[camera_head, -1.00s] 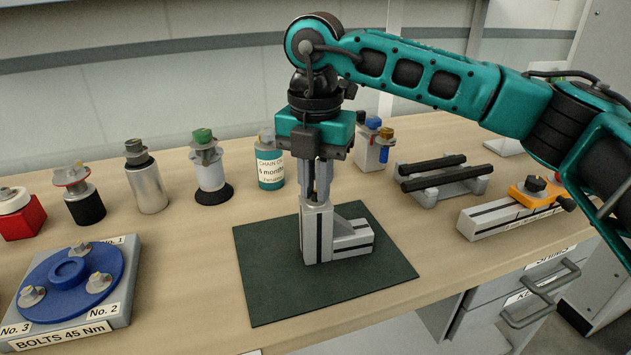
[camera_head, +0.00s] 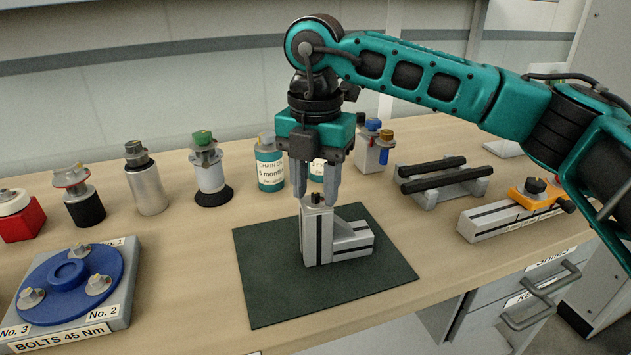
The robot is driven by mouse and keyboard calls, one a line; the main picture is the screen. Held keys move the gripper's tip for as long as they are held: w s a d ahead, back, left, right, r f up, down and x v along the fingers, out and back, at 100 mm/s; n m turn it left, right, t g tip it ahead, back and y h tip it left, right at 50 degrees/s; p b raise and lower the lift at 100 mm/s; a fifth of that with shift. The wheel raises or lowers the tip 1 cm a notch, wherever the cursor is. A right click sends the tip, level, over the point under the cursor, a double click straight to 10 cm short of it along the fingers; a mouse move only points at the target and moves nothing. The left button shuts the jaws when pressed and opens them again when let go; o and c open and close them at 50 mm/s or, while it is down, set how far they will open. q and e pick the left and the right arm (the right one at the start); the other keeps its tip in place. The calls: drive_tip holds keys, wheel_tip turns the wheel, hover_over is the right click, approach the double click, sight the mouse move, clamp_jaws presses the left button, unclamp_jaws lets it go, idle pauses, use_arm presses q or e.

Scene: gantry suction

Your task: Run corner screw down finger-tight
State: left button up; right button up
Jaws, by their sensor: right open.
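The corner screw (camera_head: 316,198) has a small dark head and stands at the top of the upright of a grey L-shaped profile corner (camera_head: 317,240). How deep it sits cannot be told. The corner piece stands on a dark green mat (camera_head: 270,290). My right gripper (camera_head: 316,199) points straight down over the upright. Its two fingers are apart, one on each side of the screw head, and hold nothing that I can see. My left gripper is not in view.
A blue flange plate (camera_head: 45,278) with bolts is at the front left. Several bottles and cylinders, one a teal chain oil bottle (camera_head: 270,168), line the back. A black-railed rack (camera_head: 445,178) and a profile with an orange clamp (camera_head: 510,212) are on the right.

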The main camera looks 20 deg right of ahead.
sight(316, 193)
drive_tip(key=shift+r, duration=0.1)
wheel_tip(316, 193, up, 13)
drive_tip(key=p, duration=0.1)
idle(0.4)
drive_tip(key=shift+f, duration=0.2)
